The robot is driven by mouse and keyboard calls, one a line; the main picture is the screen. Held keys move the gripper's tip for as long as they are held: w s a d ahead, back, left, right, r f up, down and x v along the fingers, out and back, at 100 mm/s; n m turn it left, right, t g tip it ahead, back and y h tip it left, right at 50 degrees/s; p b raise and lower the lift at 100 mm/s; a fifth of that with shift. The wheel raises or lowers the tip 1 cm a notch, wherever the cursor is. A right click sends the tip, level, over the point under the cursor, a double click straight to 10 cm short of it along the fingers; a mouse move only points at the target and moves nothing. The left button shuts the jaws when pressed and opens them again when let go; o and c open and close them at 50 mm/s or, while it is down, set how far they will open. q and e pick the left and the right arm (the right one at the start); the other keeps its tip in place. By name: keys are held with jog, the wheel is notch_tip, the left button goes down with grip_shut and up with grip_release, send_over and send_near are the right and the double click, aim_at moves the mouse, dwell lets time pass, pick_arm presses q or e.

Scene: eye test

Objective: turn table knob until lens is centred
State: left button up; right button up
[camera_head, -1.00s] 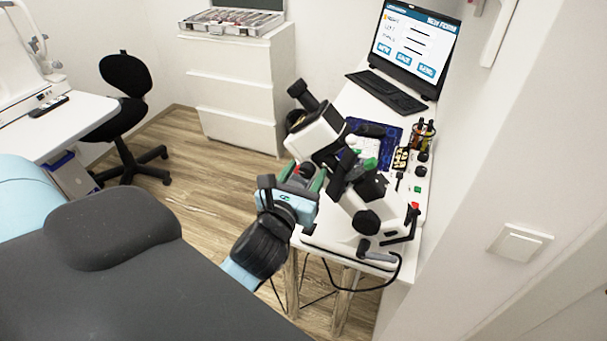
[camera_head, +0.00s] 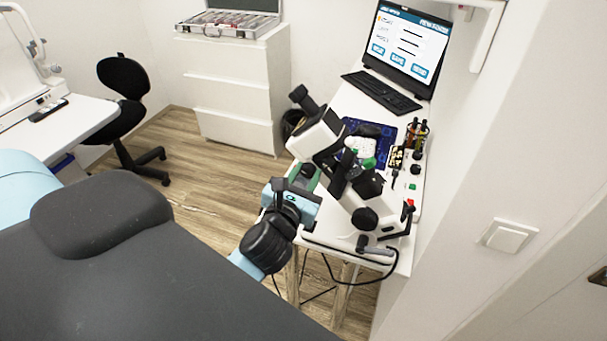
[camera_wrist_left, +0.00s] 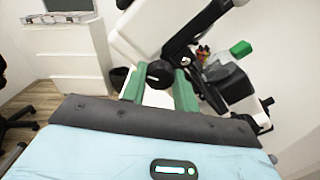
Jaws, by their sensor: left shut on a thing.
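A white and black lens-measuring instrument (camera_head: 318,140) stands tilted on the white table. My left gripper (camera_wrist_left: 160,76) reaches its near left side, its green fingers shut on a black round knob (camera_wrist_left: 159,72). In the head view the gripper's blue body (camera_head: 292,203) shows, but the instrument and the gripper hide the held knob. Another black round knob (camera_head: 365,218) is on the instrument's near side, clear of the gripper. I cannot make out a lens or whether it is centred. My right gripper is in neither current view.
The white table (camera_head: 318,236) also holds a laptop (camera_head: 405,45), a blue tray (camera_head: 384,131) and a pen holder (camera_head: 417,137). A cable (camera_head: 345,284) hangs off its front edge. A dark padded chair (camera_head: 150,265) fills the lower left. A wall is close on the right.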

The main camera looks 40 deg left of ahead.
pick_arm(q)
jog(key=o, duration=1)
jog(key=shift+c, duration=0.2)
pick_arm(e)
jog(key=shift+s+f, duration=0.1)
jog(key=shift+s, duration=0.05)
pick_arm(q)
jog(key=shift+s+d+f, duration=0.1)
jog(key=shift+s+d, duration=0.05)
jog(key=shift+s, duration=0.35)
jog(key=b+v, duration=0.1)
jog(key=v, duration=0.5)
jog(key=shift+s, duration=0.4)
pick_arm(e)
jog(key=shift+s+a+f, duration=0.1)
jog(key=shift+s+f, duration=0.45)
jog(key=shift+f, duration=0.25)
jog(key=shift+a, duration=0.1)
